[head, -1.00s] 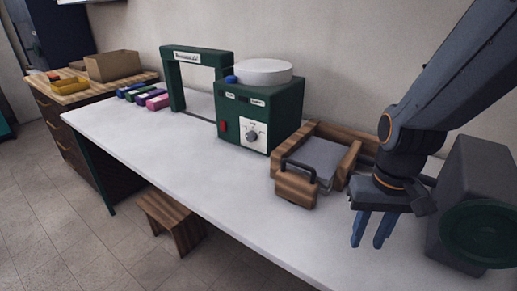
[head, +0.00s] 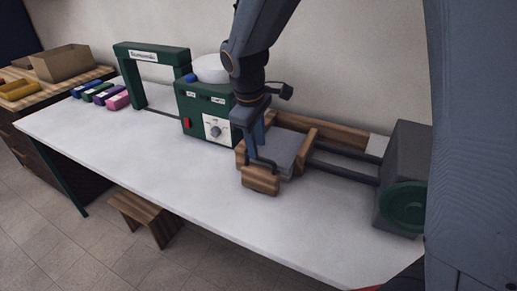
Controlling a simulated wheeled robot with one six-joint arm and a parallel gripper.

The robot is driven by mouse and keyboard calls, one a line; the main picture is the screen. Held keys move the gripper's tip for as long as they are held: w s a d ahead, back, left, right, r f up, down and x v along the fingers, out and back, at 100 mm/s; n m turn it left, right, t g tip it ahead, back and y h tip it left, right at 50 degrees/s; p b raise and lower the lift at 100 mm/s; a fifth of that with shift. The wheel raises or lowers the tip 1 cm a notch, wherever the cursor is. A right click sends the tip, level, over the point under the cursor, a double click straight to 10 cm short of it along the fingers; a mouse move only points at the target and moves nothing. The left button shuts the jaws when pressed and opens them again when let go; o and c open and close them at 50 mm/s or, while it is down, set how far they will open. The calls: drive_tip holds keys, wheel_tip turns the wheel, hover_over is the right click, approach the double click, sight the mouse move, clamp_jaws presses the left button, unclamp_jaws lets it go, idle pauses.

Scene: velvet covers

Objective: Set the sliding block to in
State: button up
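The sliding block (head: 261,183) is a wooden block with a dark handle (head: 262,163) on its top, at the near left end of a wooden-framed slide. A grey plate (head: 293,153) lies in the frame behind it. My gripper (head: 251,144) points down, just above and behind the handle, its fingers partly merging with the dark handle and the frame. I cannot tell whether it touches the handle or how wide its fingers are apart.
A green machine (head: 205,115) with a dial and a white round top stands close to the left of my gripper. Dark rails run right to a grey box with a green wheel (head: 403,208). A green arch (head: 150,55) stands farther left. The white tabletop (head: 150,165) in front is clear.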

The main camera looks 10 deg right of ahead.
sight(258, 159)
drive_tip(key=shift+w+d+f, duration=0.1)
drive_tip(key=shift+w+f, duration=0.05)
drive_tip(key=shift+f, duration=0.75)
drive_tip(key=shift+w+d+f, duration=0.1)
drive_tip(key=shift+f, duration=0.75)
clamp_jaws()
